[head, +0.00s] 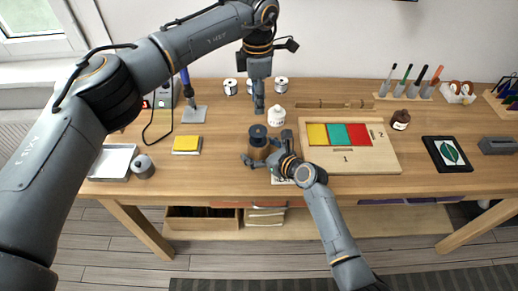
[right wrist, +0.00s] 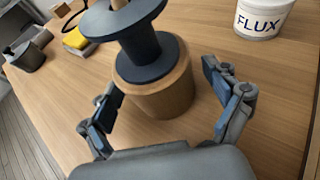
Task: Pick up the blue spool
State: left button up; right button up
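The dark blue spool (head: 258,131) stands upright on a round wooden block (head: 258,149) at the table's front middle. In the right wrist view the spool (right wrist: 150,55) shows two wide flanges, with a wooden peg through its top. My right gripper (right wrist: 160,88) is open, one finger on each side of the wooden block (right wrist: 160,92) and spool; I cannot tell whether either finger touches. It also shows in the head view (head: 266,152). My left gripper (head: 259,103) points down behind the spool, near the white jar; its fingers look close together, but their opening is unclear.
The white FLUX jar (head: 276,115) stands just behind the spool. A wooden board (head: 370,160) with coloured tiles lies to the right. A yellow pad (head: 186,144), a metal tray (head: 113,162) and a grey pot (head: 143,167) are to the left. Bare table lies left of the spool.

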pick_arm(q)
jog(key=shift+o, duration=0.2)
pick_arm(e)
jog(key=c, duration=1.4)
pick_arm(q)
jog(key=o, duration=0.3)
pick_arm(e)
jog(key=shift+o, duration=0.2)
pick_arm(q)
jog(key=o, duration=0.4)
jog(key=shift+f+m, duration=0.1)
jog(key=shift+m, duration=0.3)
jog(key=shift+c, duration=0.2)
jog(key=m+t, duration=0.4)
jog(key=m, duration=1.3)
send_near(258, 130)
jog(key=shift+m, duration=0.3)
jog(key=x, duration=0.5)
jog(key=shift+s+d+f, duration=0.2)
jog(key=shift+s+d, duration=0.05)
jog(key=shift+d, duration=0.05)
jog(key=shift+t, duration=0.3)
jog(key=shift+a+x, duration=0.2)
jog(key=shift+x, duration=1.25)
jog(key=shift+a+x, duration=0.15)
jog(key=shift+x, duration=1.3)
